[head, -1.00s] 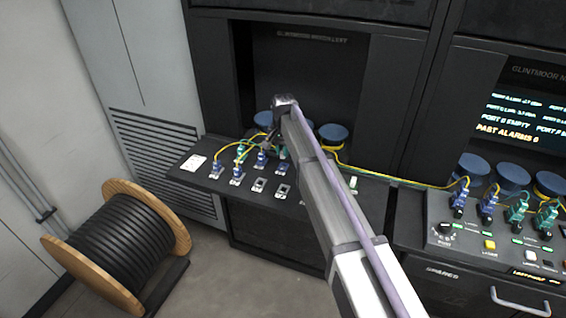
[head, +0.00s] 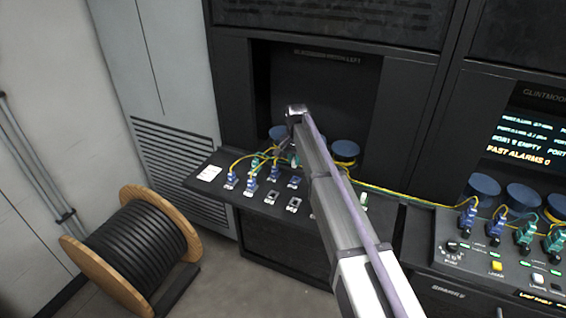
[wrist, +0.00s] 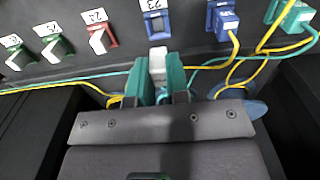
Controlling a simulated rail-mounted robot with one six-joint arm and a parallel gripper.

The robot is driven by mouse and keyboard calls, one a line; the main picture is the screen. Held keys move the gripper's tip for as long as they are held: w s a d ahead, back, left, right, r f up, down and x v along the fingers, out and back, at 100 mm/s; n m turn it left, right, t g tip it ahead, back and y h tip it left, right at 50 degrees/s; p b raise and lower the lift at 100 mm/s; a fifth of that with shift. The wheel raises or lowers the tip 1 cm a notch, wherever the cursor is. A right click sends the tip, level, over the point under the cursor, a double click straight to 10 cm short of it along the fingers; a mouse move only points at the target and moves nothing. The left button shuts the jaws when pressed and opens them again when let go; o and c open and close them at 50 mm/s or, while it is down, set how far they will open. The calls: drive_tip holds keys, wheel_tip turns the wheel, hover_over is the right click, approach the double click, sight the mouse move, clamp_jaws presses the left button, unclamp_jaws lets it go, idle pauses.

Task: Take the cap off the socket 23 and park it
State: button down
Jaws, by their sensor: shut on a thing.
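Socket 23 (wrist: 158,22) is the blue-framed port at the top middle of the wrist view, and no cap sits in it. Its label (wrist: 153,5) shows upside down. My gripper (wrist: 158,78) is just below it in that view, its two teal fingers shut on a small pale cap (wrist: 157,62). The cap is held upright between the fingers, apart from the socket.
Neighbouring sockets hold pale caps, such as socket 24 (wrist: 98,40) and socket 25 (wrist: 54,48). Blue (wrist: 223,20) and teal plugs (wrist: 290,15) with yellow and teal cables stand to the right. Cables pass close to the fingers. A cable reel (head: 135,245) stands on the floor.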

drive_tip(key=shift+s+a, duration=0.3)
drive_tip(key=shift+s, duration=0.15)
drive_tip(key=s+a, duration=0.7)
drive_tip(key=b, duration=0.5)
hover_over(273, 196)
wheel_tip(273, 196, down, 5)
drive_tip(key=shift+r, duration=0.1)
drive_tip(key=shift+s+f+b, duration=0.1)
drive_tip(key=shift+f+b, duration=0.55)
drive_tip(key=shift+f, duration=0.1)
drive_tip(key=shift+f+b, duration=0.6)
drive_tip(key=c, duration=1)
unclamp_jaws()
drive_tip(key=shift+c, duration=0.2)
drive_tip(key=shift+r, duration=0.1)
